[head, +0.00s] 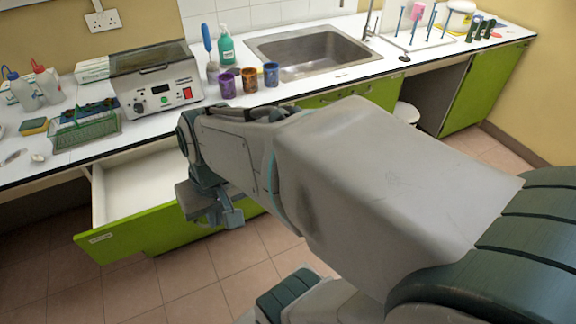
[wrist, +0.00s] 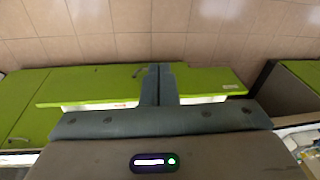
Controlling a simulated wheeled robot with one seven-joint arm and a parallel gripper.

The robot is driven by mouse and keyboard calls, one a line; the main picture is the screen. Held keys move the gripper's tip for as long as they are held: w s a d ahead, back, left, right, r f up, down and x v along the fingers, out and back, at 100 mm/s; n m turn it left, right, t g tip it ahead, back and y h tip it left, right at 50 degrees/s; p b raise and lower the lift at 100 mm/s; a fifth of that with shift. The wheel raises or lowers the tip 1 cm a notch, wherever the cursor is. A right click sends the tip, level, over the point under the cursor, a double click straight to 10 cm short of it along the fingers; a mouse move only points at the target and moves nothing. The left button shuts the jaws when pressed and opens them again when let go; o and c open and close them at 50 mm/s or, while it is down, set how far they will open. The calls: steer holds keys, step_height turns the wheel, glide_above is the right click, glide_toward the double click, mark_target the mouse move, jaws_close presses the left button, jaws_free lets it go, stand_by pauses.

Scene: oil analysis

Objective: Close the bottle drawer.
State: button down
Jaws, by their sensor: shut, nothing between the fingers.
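The open drawer has a green front (head: 130,236) with a small white label and a white interior (head: 140,188). It is pulled out from under the counter at the left in the head view. The visible part of its inside is empty; my arm hides the right part. My gripper (head: 232,217) is shut and empty, pointing down by the right part of the drawer front. In the wrist view the closed fingers (wrist: 160,80) overlap the green drawer front (wrist: 95,86), with white interior strips on both sides. I cannot tell whether they touch it.
The counter above holds a grey centrifuge-like device (head: 160,90), a green rack (head: 87,130), several coloured cups (head: 249,80) and a sink (head: 310,52). A white stool (head: 406,113) stands under the counter at the right. The tiled floor (head: 130,295) before the drawer is clear.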

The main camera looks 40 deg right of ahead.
steer(key=w+d+f+m+t+y+b, duration=0.3)
steer(key=d+f+m+y+b, duration=0.15)
steer(key=f+m, duration=0.45)
steer(key=w+d+f+m+t+y+b, duration=0.3)
steer(key=f+m+y+b, duration=0.25)
steer(key=f+m, duration=0.3)
steer(key=s+d+f+m+t+h+b, duration=0.25)
steer(key=d+f+m+h, duration=0.25)
steer(key=d+m, duration=0.25)
steer(key=s+d+f+m+t+h+b, duration=0.1)
steer(key=d+f+m+t+h, duration=0.4)
steer(key=d, duration=0.4)
steer(key=s+d+f+m+t+h+b, duration=0.2)
steer(key=d+f+m+h, duration=0.35)
steer(key=d+m, duration=0.2)
steer(key=d+x, duration=0.1)
steer(key=x, duration=1.2)
steer(key=shift+r, duration=0.4)
steer(key=shift+w+d+h, duration=0.15)
steer(key=shift+w+h, duration=0.05)
steer(key=shift+h, duration=0.05)
